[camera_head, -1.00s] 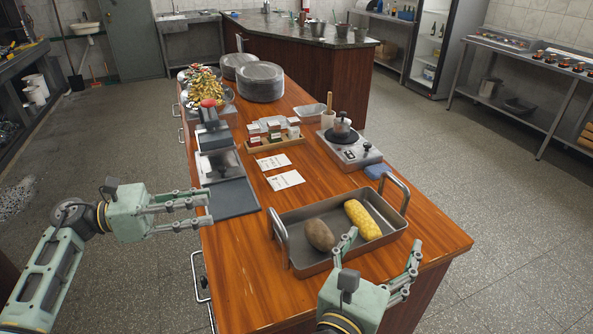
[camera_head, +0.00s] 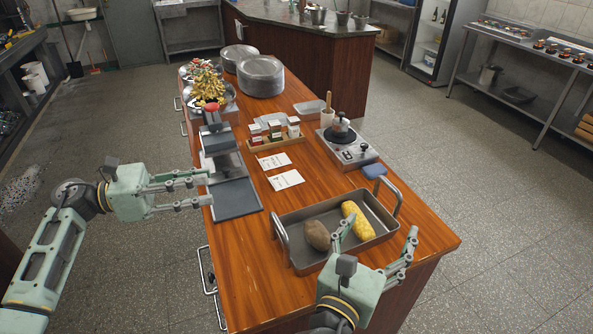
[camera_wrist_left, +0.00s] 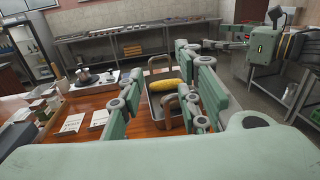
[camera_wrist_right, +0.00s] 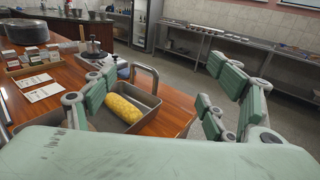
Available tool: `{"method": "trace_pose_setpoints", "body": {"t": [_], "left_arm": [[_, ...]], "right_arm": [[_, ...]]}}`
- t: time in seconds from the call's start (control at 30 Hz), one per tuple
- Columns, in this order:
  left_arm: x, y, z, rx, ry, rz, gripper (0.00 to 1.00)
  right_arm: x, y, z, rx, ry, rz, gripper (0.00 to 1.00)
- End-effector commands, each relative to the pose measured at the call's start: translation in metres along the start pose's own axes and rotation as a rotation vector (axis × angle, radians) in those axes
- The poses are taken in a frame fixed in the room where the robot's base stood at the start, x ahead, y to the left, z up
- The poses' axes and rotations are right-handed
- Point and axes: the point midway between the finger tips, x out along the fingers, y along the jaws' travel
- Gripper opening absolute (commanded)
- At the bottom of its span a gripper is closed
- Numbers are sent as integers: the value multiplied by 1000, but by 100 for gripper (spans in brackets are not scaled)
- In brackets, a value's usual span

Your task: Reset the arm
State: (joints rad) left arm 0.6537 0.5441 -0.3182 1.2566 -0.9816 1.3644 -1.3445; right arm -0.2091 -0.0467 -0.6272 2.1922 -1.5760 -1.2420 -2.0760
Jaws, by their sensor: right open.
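My left gripper (camera_head: 180,192) is in the head view at the left edge of the wooden counter, beside a dark press plate. Its fingers are apart and nothing is between them. My right gripper (camera_head: 374,248) is at the front of the counter, close to the near right side of the metal roasting pan (camera_head: 290,257). Its fingers are spread wide and empty. The pan holds a brown potato (camera_head: 316,235) and a yellow corn cob (camera_head: 356,219). The corn also shows in the right wrist view (camera_wrist_right: 124,110). One right finger partly overlaps the corn in the head view.
A portable burner with a moka pot (camera_head: 342,127), a spice rack (camera_head: 275,138), two white cards (camera_head: 286,180), a press (camera_head: 219,150) and stacked dark plates (camera_head: 260,76) stand on the counter. The floor (camera_head: 500,180) to the right is clear.

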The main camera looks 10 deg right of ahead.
Motion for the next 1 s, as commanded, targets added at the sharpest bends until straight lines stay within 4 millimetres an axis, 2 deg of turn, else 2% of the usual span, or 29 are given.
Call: {"method": "trace_pose_setpoints", "body": {"t": [0.03,0.23,0.77,0.87,1.0], "left_arm": [[0,0,9,0,0,0,31],[0,0,20,0,0,0,31],[1,0,20,-3,-3,3,31],[7,2,22,-36,-40,35,31],[24,12,31,-190,-197,163,31]], "right_arm": [[0,0,7,-1,0,0,78],[0,0,16,-1,1,0,78],[0,0,15,3,3,0,78],[2,-4,7,47,32,-4,78],[6,-18,-23,224,144,-27,78]]}}
